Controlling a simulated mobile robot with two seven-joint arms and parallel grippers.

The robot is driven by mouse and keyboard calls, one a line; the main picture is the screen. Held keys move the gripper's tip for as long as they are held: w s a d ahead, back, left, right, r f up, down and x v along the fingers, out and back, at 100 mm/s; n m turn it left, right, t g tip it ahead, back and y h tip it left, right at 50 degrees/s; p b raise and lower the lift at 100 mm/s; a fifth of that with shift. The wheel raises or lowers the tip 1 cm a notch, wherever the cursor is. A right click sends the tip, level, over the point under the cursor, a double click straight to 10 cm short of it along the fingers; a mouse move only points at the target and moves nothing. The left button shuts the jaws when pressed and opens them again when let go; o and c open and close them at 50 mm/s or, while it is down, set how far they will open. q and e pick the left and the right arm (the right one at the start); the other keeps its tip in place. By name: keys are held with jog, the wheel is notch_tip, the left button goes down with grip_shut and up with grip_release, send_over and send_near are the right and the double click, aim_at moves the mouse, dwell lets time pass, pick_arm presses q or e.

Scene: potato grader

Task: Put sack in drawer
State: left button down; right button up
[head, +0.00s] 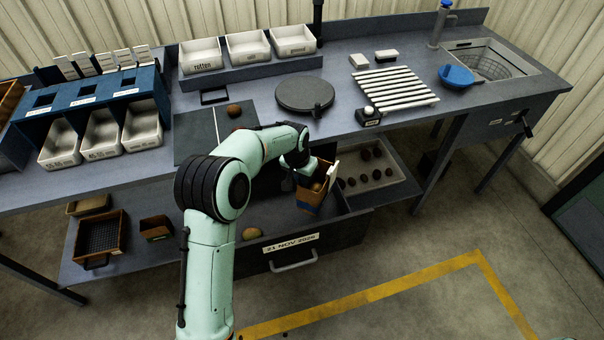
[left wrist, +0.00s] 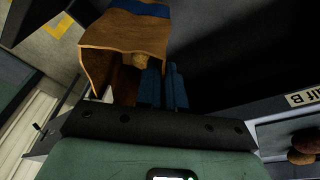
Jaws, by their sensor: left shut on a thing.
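The sack (head: 311,199) is a brown paper bag with a blue band, upright or slightly tilted, with its mouth open. A potato shows inside it in the left wrist view, where the sack (left wrist: 122,36) fills the upper left. My left gripper (head: 313,177) is shut on the sack's upper edge; its blue fingers (left wrist: 165,85) show at the rim. The drawer (head: 336,238) is pulled out under the bench, with a date label and a pale handle on its front. The sack hangs over the drawer's dark inside; whether it touches the bottom cannot be told. My right gripper is not in view.
A white tray of potatoes (head: 371,178) is right of the sack. A potato (head: 251,233) lies near the drawer's left side. A brown crate (head: 101,238) stands on the lower shelf. The benchtop holds a round dark plate (head: 305,94) and a slatted rack (head: 394,88).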

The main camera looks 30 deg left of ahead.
pick_arm(q)
jog(key=b+x, duration=0.1)
jog(key=x, duration=0.1)
jog(key=s+b+x, duration=0.1)
jog(key=x, duration=0.2)
jog(key=b+x, duration=0.2)
jog(key=shift+s+f, duration=0.25)
jog(key=shift+f, duration=0.35)
jog(key=shift+s+b+x, duration=0.25)
jog(key=shift+b+x, duration=0.4)
jog(key=shift+x, duration=0.55)
jog(key=shift+s+b+x, duration=0.25)
jog(key=shift+b+x, duration=0.4)
jog(key=shift+x, duration=0.5)
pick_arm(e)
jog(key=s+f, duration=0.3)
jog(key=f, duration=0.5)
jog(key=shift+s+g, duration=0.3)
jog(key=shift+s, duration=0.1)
pick_arm(q)
jog(key=shift+f, duration=0.15)
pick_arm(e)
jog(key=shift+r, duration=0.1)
pick_arm(q)
jog(key=c, duration=1.2)
grip_release()
jog(key=shift+o, duration=0.2)
